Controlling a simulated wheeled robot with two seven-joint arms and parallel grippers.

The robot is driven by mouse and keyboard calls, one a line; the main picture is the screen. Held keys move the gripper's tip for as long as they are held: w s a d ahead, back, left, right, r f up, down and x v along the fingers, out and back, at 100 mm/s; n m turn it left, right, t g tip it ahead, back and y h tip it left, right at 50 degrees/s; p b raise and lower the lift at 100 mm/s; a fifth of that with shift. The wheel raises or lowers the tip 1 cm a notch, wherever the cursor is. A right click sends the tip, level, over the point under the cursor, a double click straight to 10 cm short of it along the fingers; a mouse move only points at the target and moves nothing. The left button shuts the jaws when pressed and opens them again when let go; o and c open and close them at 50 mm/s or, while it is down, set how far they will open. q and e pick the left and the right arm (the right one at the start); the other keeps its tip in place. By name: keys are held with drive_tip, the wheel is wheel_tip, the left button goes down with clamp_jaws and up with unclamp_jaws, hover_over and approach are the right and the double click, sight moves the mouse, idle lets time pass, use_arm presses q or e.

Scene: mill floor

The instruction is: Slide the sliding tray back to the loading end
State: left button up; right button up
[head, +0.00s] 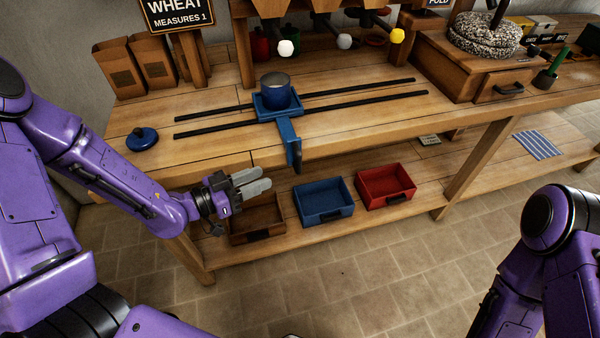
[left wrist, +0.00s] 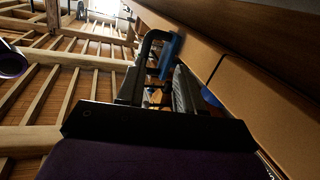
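The blue sliding tray (head: 262,112) sits around the middle of two black rails (head: 360,101) on the wooden bench. A blue arm (head: 287,130) runs from the tray over the bench's front edge to a black handle (head: 295,154) hanging down. My left gripper (head: 262,183) is in front of the bench edge, left of the handle and apart from it. Its grey fingers look parted and empty. In the left wrist view, the handle (left wrist: 146,45) shows beyond the fingers. My right arm is at lower right; its gripper is out of view.
A blue lid (head: 143,138) lies near the bench's left end. Brown (head: 258,234), blue (head: 323,217) and red (head: 385,200) bins stand on the lower shelf. Coloured knobs hang above the bench behind the rails. A wooden box with a drawer (head: 500,88) stands to the right.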

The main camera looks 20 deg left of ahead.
sight(299, 169)
use_arm(q)
drive_tip(key=w+d, duration=0.2)
drive_tip(key=w+d+r+m+h, duration=0.1)
drive_tip(key=w+d, duration=0.1)
drive_tip(key=d, duration=0.1)
drive_tip(key=w+d+r+m+h, duration=0.1)
drive_tip(key=w+d, duration=0.2)
drive_tip(key=shift+d, duration=0.15)
clamp_jaws()
